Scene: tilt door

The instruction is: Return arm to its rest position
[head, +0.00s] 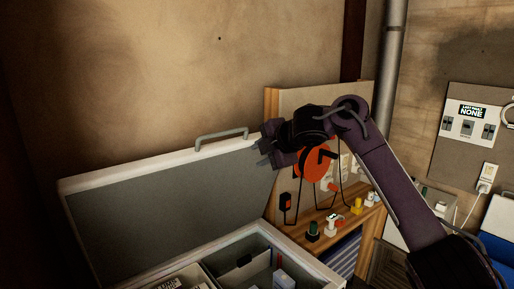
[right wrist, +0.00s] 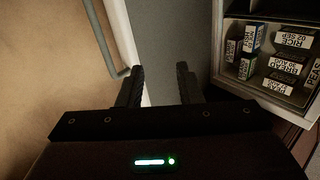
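My right gripper (head: 266,152) is raised near the right end of the tilted-up lid. In the right wrist view its two fingers (right wrist: 161,88) stand apart with nothing between them, so it is open and empty. The grey lid (head: 160,205) with a white rim stands open, leaning back toward the wall. Its grey handle (head: 222,134) is on the top edge, just left of the gripper and apart from it. The handle also shows in the right wrist view (right wrist: 101,38), left of the fingers. My left gripper is not in view.
Below the lid is an open chest (head: 270,266) with labelled boxes (right wrist: 287,66) inside. A wooden panel (head: 285,105) with an orange disc (head: 316,165) and a shelf of small items stands behind my right arm. A pipe (head: 388,70) and a wall board (head: 470,130) are at right.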

